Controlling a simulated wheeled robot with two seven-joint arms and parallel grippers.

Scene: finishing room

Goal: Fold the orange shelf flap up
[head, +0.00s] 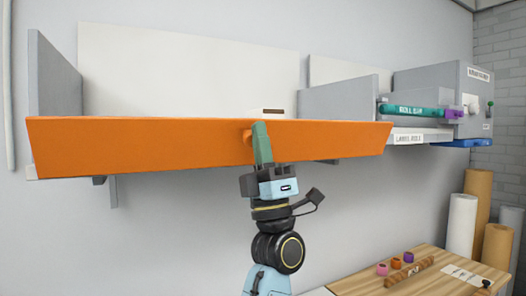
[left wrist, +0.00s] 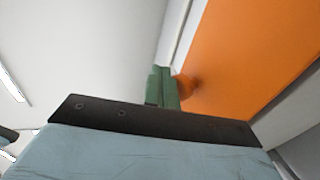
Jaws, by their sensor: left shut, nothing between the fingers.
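The orange shelf flap (head: 130,147) is a long panel along the front of the grey wall shelf, its broad face turned toward me in the head view. A small orange knob (head: 247,135) sticks out near its middle. My left gripper (head: 262,130) has green fingers, shut with nothing between them, upright in front of the flap just beside the knob. In the left wrist view the flap (left wrist: 255,50) fills the right side, and the knob (left wrist: 188,87) shows right beside the green fingers (left wrist: 162,88). Whether they touch is unclear. My right gripper is not in view.
Grey shelf dividers (head: 55,80) stand behind the flap. A grey box (head: 445,95) and a teal roll (head: 410,110) sit at the right end of the shelf. Below right, a wooden table (head: 400,280) holds small colored items, with tall paper rolls (head: 462,225) beyond it.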

